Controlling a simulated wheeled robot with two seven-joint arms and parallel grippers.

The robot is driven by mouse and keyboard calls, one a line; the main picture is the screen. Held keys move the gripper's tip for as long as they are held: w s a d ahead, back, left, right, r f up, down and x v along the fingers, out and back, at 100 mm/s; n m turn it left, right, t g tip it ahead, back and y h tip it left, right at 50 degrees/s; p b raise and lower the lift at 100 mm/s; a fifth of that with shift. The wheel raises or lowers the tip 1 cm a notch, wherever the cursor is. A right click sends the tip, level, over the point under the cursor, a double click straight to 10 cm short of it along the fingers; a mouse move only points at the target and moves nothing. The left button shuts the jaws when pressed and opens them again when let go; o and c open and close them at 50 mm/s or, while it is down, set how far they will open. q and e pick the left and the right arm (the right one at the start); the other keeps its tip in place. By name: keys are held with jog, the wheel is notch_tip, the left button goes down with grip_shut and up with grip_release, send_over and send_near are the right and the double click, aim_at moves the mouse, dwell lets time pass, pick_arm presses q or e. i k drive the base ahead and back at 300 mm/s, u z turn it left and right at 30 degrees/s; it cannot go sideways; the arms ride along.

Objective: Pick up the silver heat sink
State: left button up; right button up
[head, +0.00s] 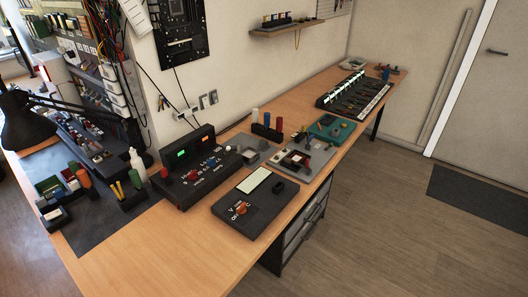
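I cannot clearly make out a silver heat sink. A grey board (304,153) with small parts on it lies on the wooden workbench (160,240), right of the middle. A small grey item (249,156) lies just left of that board. Both are too small to name for certain. Neither of my grippers is in view.
A black power unit (190,172) with lit displays stands mid-bench. A black meter box (248,205) lies near the front edge. A teal board (332,128) lies farther back. A black lamp (24,122) stands at the left.

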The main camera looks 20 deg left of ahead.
aim_at(263, 146)
jog(key=z, duration=0.7)
jog(key=k, duration=0.95)
jog(key=z, duration=1.35)
jog(key=i, duration=0.2)
jog(key=u, duration=0.95)
jog(key=i, duration=1.95)
jog(key=u, duration=1.9)
jog(key=i, duration=1.05)
jog(key=u, duration=1.2)
